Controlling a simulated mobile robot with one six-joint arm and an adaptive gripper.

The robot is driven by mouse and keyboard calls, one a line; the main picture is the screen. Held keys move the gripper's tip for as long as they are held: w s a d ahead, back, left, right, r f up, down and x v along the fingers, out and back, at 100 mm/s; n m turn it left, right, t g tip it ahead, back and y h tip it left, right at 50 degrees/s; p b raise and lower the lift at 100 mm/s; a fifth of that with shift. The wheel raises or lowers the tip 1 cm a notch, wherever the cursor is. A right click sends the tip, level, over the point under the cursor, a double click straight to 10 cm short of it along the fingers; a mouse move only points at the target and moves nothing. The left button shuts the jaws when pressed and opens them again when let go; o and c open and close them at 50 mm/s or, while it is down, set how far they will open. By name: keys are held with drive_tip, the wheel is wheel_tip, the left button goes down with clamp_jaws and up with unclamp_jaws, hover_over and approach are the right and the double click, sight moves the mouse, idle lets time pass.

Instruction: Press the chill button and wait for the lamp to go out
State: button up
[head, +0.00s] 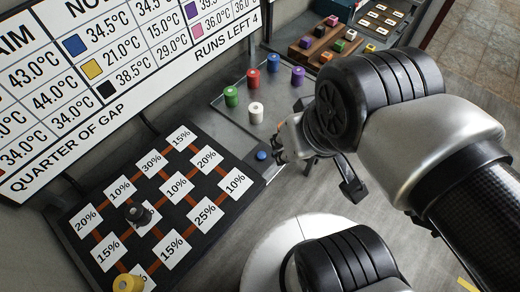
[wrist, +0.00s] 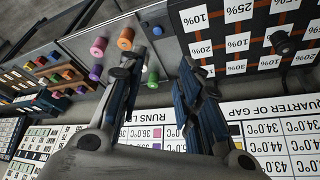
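A small round blue button (head: 262,155) sits on the grey bench between the black percentage board and the coloured pegs in the head view. It carries no readable label. My gripper (head: 318,168) is just right of the button, with its left finger close beside it; I cannot tell whether they touch. In the wrist view my gripper (wrist: 163,66) has its two fingers spread apart with nothing between them. I cannot make out a lit lamp in either view.
A black board (head: 205,224) with percentage cards holds a black peg (head: 138,213) and a yellow peg (head: 128,283). Green (head: 231,97), white (head: 256,113), red (head: 253,78), blue and purple pegs stand behind the button. A sign (head: 120,75) reads "RUNS LEFT 4".

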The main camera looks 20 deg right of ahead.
clamp_jaws()
idle(1.4)
